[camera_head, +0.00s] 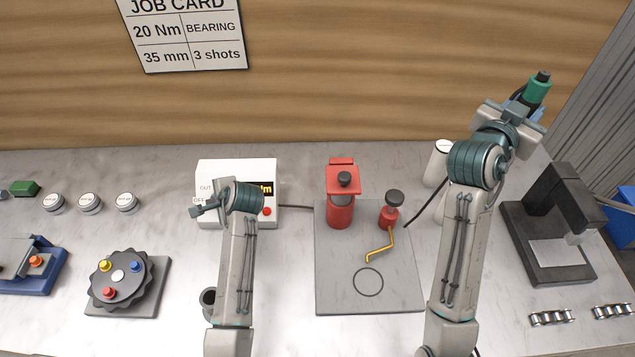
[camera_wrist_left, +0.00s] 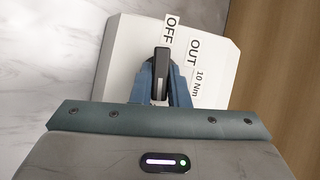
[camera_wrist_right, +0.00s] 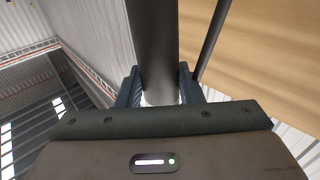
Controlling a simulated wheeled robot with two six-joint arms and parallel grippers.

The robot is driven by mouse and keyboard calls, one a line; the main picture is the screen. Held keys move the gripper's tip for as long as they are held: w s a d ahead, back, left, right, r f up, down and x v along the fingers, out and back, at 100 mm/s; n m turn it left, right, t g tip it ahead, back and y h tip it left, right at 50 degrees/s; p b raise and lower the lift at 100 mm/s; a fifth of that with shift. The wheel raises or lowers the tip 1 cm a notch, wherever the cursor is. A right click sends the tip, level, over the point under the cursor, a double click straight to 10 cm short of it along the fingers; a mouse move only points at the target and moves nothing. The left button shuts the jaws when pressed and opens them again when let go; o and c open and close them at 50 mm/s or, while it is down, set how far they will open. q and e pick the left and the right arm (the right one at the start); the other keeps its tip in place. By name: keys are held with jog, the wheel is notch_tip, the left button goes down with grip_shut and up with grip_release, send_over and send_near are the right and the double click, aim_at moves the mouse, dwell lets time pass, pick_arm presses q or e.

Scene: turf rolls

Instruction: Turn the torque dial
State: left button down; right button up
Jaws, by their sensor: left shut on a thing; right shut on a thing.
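A white torque box (camera_head: 212,176) stands at the back of the bench. It has an orange-lit display (camera_head: 266,188), partly covered by my left arm, and a red button (camera_head: 266,211). My left gripper (camera_head: 206,207) is at its front left and is shut on the dark dial handle (camera_wrist_left: 161,70), which shows between the fingers in the left wrist view. The labels OFF (camera_wrist_left: 171,27), OUT and 10 Nm (camera_wrist_left: 197,82) are beside it. My right gripper (camera_head: 517,106) is raised at the right, shut on a green and black tool (camera_head: 538,88).
A grey mat (camera_head: 335,290) holds a red holder (camera_head: 341,209) and a red tool with a yellow crank (camera_head: 390,214). A round dark fixture (camera_head: 121,278) lies left; a black press (camera_head: 520,215) stands right. A job card (camera_head: 185,30) reads 20 Nm.

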pick_arm(q)
jog(key=shift+r+m+t, duration=0.1)
jog(key=shift+m+t, duration=0.4)
jog(key=shift+m, duration=0.2)
jog(key=c, duration=1.4)
grip_release()
pick_arm(e)
jog(key=shift+d, duration=0.1)
pick_arm(q)
jog(key=shift+d, duration=0.1)
pick_arm(e)
jog(key=shift+s, duration=0.1)
